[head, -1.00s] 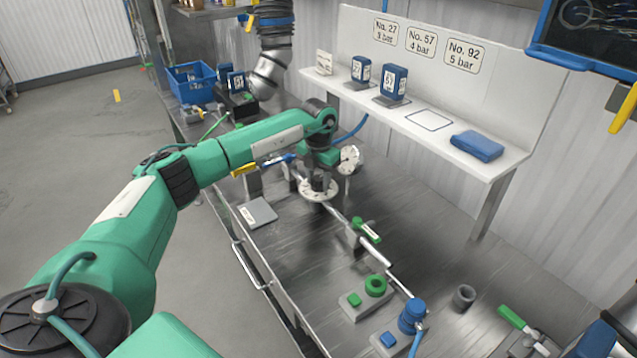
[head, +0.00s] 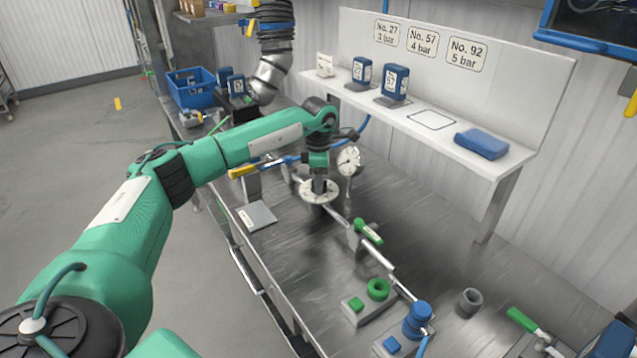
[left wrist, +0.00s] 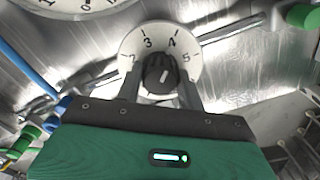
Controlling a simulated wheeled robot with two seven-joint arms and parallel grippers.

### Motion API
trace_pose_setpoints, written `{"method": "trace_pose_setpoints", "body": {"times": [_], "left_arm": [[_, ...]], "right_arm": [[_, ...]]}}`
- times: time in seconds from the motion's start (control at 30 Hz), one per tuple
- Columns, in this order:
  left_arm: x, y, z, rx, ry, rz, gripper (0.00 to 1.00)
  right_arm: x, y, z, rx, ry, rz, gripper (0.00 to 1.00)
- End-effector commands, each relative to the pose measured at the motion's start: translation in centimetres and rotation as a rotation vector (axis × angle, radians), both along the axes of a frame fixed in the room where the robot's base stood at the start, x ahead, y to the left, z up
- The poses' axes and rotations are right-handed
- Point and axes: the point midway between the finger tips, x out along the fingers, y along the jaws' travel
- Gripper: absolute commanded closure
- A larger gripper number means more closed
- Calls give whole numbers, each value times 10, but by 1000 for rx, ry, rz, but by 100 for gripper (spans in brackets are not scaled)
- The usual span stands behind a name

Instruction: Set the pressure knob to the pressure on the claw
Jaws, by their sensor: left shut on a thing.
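The pressure knob is a dark round knob (left wrist: 160,73) on a white dial (left wrist: 135,47) marked 2, 3, 4 and 5 in the left wrist view. A short white mark on the knob points upward, slightly right, roughly toward the 4. My left gripper (left wrist: 162,88) is shut on the knob, one finger on each side. In the head view my left gripper (head: 319,184) points down onto the white dial disc (head: 312,195), and its fingers hide most of the knob. A round white gauge (head: 349,160) stands just behind; its needle is too small to read. I see no right gripper.
Wall labels read No. 27, 3 bar (head: 386,34), No. 57, 4 bar (head: 422,43) and No. 92, 5 bar (head: 466,54). Blue packs (head: 395,82) stand on the white shelf (head: 520,158). A green-handled valve (head: 368,231) and green button (head: 356,304) are nearer on the bench.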

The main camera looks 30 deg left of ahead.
Motion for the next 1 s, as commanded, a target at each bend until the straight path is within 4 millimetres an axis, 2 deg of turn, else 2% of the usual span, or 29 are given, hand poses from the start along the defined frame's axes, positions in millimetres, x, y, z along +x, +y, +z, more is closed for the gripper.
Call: {"method": "trace_pose_setpoints", "body": {"times": [0.6,1.0], "left_arm": [[2,0,1,-1,-5,-556,84],[2,0,2,0,-3,-756,84]], "right_arm": [[29,7,-2,8,-31,-3,100],[30,12,-3,11,-26,-6,100]]}}
